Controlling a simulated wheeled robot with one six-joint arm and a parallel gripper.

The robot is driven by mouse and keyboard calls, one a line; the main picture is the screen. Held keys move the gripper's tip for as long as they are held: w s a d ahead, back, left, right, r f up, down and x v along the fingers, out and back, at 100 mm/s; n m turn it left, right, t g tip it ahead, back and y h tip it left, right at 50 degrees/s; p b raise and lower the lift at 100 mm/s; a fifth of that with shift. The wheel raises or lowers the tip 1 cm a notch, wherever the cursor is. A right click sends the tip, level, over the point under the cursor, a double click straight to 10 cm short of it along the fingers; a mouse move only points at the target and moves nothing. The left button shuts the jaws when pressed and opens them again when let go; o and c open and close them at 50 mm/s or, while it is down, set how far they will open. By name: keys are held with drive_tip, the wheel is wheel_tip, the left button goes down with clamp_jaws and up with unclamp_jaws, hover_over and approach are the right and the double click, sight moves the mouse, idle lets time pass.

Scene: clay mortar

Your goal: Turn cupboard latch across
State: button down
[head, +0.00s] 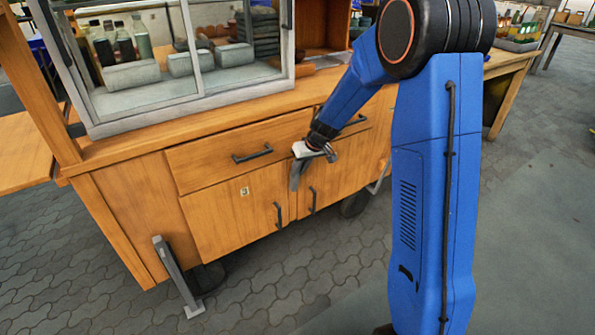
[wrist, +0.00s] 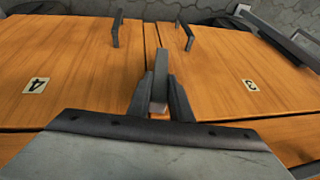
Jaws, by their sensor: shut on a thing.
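The cupboard latch (wrist: 160,82) is a grey bar between the fingers of my gripper (wrist: 160,98) in the wrist view. It runs roughly in line with the seam between the two cupboard doors, not across it. My gripper is shut on it. In the head view my gripper (head: 296,180) is at the upper part of the doors, just below the drawers, and hides the latch. The door marked 3 (head: 235,212) is on the left in the head view and on the right in the wrist view (wrist: 225,65). The door marked 4 (wrist: 70,50) is beside it. Both doors look closed.
Each door has a dark handle, (head: 279,215) and (head: 312,200). A drawer with a handle (head: 252,154) is above door 3. A glass case (head: 190,75) stands on the counter. A grey prop (head: 177,275) leans out at the lower left. Paving in front is clear.

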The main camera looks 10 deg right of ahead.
drive_tip(key=y, duration=0.1)
drive_tip(key=d+y, duration=0.1)
drive_tip(key=g+y, duration=0.1)
drive_tip(key=shift+w+d+f+m, duration=0.15)
drive_tip(key=shift+w+f+m, duration=0.1)
drive_tip(key=shift+m, duration=0.15)
drive_tip(key=shift+w+d+f+m+g+y, duration=0.1)
drive_tip(key=shift+d+f+m+g+y, duration=0.3)
drive_tip(key=shift+y, duration=1.55)
drive_tip(key=shift+w+d+f+m+y, duration=0.15)
drive_tip(key=shift+f+m+y, duration=0.6)
drive_tip(key=shift+y, duration=1.25)
drive_tip(key=shift+s+d+f+m+g+y, duration=0.1)
drive_tip(key=shift+d+f+m+g+y, duration=0.3)
drive_tip(key=shift+y, duration=1.55)
drive_tip(key=shift+a+f, duration=0.1)
drive_tip(key=shift+f, duration=0.05)
drive_tip(key=c, duration=1.6)
unclamp_jaws()
